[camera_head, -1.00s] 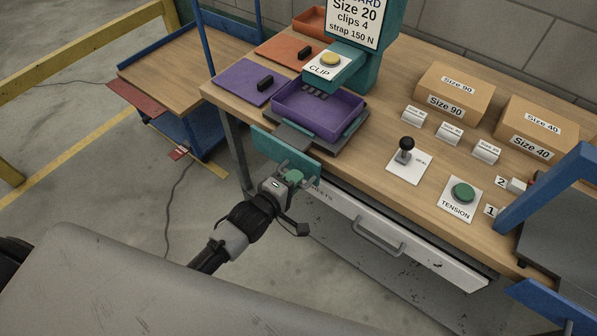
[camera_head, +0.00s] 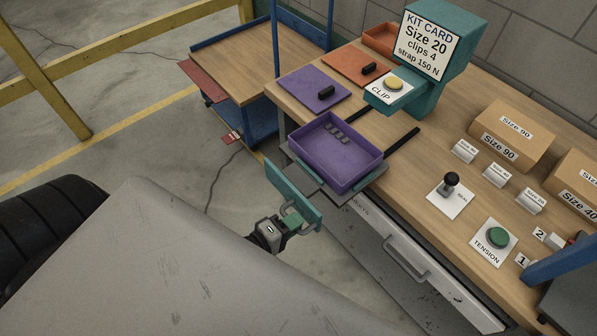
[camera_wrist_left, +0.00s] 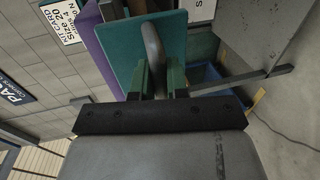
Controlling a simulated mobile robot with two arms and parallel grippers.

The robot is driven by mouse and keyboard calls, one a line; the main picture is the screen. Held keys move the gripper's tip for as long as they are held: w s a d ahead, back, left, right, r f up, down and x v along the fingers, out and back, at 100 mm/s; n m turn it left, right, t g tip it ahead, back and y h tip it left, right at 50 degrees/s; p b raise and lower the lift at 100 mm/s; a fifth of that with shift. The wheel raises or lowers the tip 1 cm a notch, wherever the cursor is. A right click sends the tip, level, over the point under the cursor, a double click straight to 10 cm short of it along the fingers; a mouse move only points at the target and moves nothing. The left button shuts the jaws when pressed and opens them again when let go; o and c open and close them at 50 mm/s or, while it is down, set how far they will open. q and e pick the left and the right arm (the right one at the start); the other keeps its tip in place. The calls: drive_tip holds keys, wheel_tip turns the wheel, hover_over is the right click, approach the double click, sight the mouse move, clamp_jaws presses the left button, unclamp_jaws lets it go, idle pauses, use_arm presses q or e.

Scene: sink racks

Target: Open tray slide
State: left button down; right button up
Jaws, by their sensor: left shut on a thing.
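The tray slide has a teal front plate (camera_head: 293,196) with a handle, and its grey platform (camera_head: 360,197) juts out past the bench front edge. A purple tray (camera_head: 347,172) with several small grey clips in it sits on the platform. Two dark rails (camera_head: 402,139) show on the bench behind it. My left gripper (camera_head: 292,220) is shut on the handle of the teal plate. In the left wrist view its green fingers (camera_wrist_left: 160,80) close around the grey handle bar (camera_wrist_left: 152,50), with the teal plate just beyond. My right gripper is not in view.
The teal dispenser with a kit card (camera_head: 427,45) stands behind the tray. A white drawer (camera_head: 400,255) is below the bench top. The lever (camera_head: 450,185), green tension button (camera_head: 497,237) and Size 90 box (camera_head: 512,135) stand to the right. Open floor lies left of the bench.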

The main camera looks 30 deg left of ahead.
use_arm(q)
drive_tip(key=c, duration=1.1)
unclamp_jaws()
drive_tip(key=shift+c, duration=0.2)
drive_tip(key=v, duration=1.1)
drive_tip(key=shift+b, duration=0.35)
drive_tip(key=shift+w, duration=0.1)
